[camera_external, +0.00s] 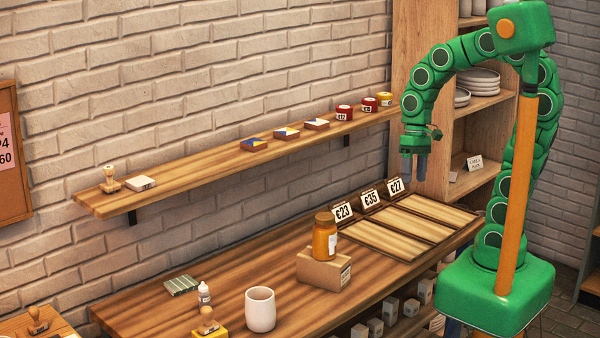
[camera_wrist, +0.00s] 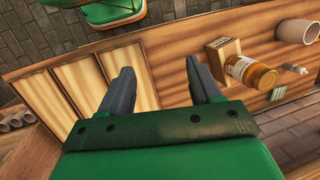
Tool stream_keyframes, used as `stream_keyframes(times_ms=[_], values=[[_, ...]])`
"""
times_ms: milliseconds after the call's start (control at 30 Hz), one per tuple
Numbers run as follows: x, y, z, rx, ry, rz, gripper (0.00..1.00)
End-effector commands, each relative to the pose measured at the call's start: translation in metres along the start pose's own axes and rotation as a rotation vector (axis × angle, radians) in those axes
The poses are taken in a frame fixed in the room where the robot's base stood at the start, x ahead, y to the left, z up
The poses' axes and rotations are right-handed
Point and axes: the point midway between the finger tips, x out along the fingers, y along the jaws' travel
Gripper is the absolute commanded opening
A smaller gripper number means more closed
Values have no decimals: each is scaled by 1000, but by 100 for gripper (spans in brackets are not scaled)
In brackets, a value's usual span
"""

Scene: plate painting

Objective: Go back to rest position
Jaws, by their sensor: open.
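My green arm arches out from its base at the right in the external view. My gripper (camera_external: 414,168) points down and hangs in the air above the right end of the workbench, near the priced trays. In the wrist view my gripper (camera_wrist: 160,88) shows two dark fingers spread apart with nothing between them. Beneath the fingers is the bare wooden worktop (camera_wrist: 165,65). The gripper touches nothing that I can see.
An orange jar (camera_external: 324,238) stands on a cardboard box (camera_external: 318,270). A white cup (camera_external: 260,309) and a small bottle (camera_external: 204,294) stand further left. Price-tagged wooden trays (camera_external: 385,238) lie below my gripper.

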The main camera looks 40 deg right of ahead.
Motion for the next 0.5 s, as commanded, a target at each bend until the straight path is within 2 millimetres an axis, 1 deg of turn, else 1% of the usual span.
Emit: stream_keyframes(times_ms=[33, 100, 300, 400, 500], values=[[-1, 14, 10, 1, 7, 24, 63], [-2, 32, 23, -4, 10, 58, 63], [-4, 78, 58, -10, 19, 146, 63], [-3, 96, 73, -9, 16, 180, 63], [-2, 106, 83, -9, 13, 201, 63]])
